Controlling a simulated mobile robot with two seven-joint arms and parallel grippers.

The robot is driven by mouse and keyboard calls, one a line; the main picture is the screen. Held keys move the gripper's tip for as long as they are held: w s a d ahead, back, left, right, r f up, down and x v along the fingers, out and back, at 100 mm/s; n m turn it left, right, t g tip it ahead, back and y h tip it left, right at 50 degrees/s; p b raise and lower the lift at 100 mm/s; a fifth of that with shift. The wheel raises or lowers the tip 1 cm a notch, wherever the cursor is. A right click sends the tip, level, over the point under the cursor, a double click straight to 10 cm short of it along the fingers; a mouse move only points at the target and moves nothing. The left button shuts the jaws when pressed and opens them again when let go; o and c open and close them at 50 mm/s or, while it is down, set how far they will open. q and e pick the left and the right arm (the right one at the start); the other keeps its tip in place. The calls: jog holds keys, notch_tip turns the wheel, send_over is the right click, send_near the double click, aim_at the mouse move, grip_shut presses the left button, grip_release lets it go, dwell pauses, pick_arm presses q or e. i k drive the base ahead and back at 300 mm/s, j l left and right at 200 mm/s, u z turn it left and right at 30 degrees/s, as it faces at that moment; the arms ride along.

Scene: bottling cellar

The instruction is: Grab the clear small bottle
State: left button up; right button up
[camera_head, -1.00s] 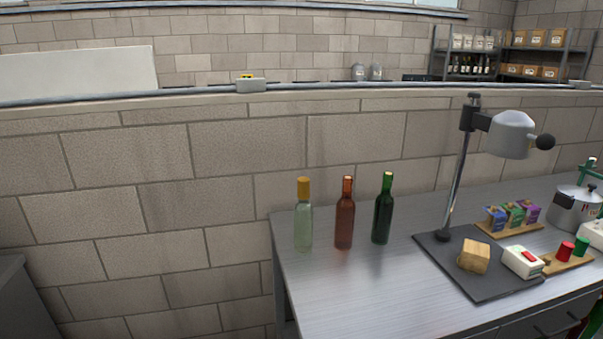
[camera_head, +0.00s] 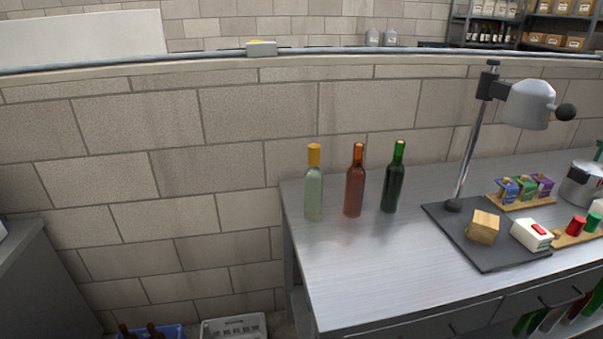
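A clear bottle (camera_head: 313,190) with a yellow-orange top stands upright near the left end of the metal table (camera_head: 370,265). A brown bottle (camera_head: 354,188) stands to its right. A dark green bottle (camera_head: 394,185) stands right of the brown one. The three stand apart in a row, and the clear one looks about as tall as the others. Neither of my grippers is in view.
Small cartons (camera_head: 524,188) stand behind. A white crate (camera_head: 233,327) and a blue crate (camera_head: 160,331) sit on the floor. The table front is clear.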

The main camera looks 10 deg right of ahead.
aim_at(314, 183)
jog(key=i+j, duration=0.1)
jog(key=j, duration=0.5)
jog(key=i+j+z, duration=0.1)
jog(key=j, duration=0.55)
